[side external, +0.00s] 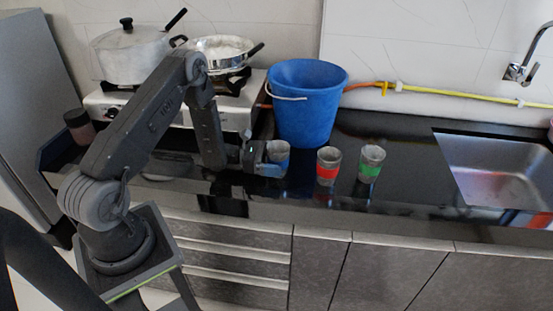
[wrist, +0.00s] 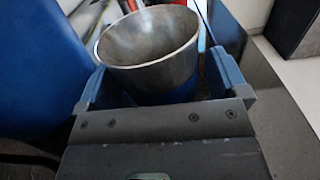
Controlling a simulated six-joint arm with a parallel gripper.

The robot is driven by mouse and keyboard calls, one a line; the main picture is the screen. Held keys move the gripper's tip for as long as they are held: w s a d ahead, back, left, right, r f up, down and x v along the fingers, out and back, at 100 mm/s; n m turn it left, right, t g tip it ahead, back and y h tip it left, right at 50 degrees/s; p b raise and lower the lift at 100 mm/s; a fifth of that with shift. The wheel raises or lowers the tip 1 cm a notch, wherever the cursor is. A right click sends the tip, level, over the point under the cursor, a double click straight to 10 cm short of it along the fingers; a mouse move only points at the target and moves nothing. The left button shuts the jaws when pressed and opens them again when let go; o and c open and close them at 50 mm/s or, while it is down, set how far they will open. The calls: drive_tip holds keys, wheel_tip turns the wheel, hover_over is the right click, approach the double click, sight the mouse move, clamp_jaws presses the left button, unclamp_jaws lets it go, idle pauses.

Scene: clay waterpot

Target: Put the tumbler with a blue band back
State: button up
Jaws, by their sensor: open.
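The tumbler with a blue band (side external: 278,153) is a metal cup standing upright on the black counter, left of the other two tumblers. In the wrist view the tumbler (wrist: 148,50) sits between my gripper's fingers, with its blue band partly hidden low down. My gripper (side external: 268,160) is open around it; in the wrist view the fingers of my gripper (wrist: 160,88) stand on either side of the cup. Whether a finger touches the cup I cannot tell. A red-banded tumbler (side external: 328,166) and a green-banded tumbler (side external: 371,163) stand upright to the right.
A blue bucket (side external: 305,105) stands right behind the tumbler and fills the left of the wrist view (wrist: 40,70). A stove (side external: 236,116) with a pot (side external: 130,55) and pan (side external: 222,46) is at back left. A sink (side external: 500,165) is at right. Counter between green tumbler and sink is clear.

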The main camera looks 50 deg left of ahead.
drive_tip(key=shift+r, duration=0.2)
drive_tip(key=v, duration=1.1)
drive_tip(key=shift+s+a, duration=0.25)
drive_tip(key=shift+d+r, duration=0.1)
drive_tip(key=shift+r, duration=0.25)
drive_tip(key=s+d+r+m+g+y, duration=0.35)
drive_tip(key=d+r+m+g, duration=0.85)
drive_tip(key=d+r+m, duration=0.4)
drive_tip(key=s+d+r+m+t+y, duration=0.4)
drive_tip(key=s+d+r+m+y, duration=0.2)
drive_tip(key=s+r+m+y, duration=0.3)
drive_tip(key=s+r+m, duration=0.1)
drive_tip(key=s, duration=0.3)
drive_tip(key=shift+d+t, duration=0.2)
drive_tip(key=shift+t, duration=0.2)
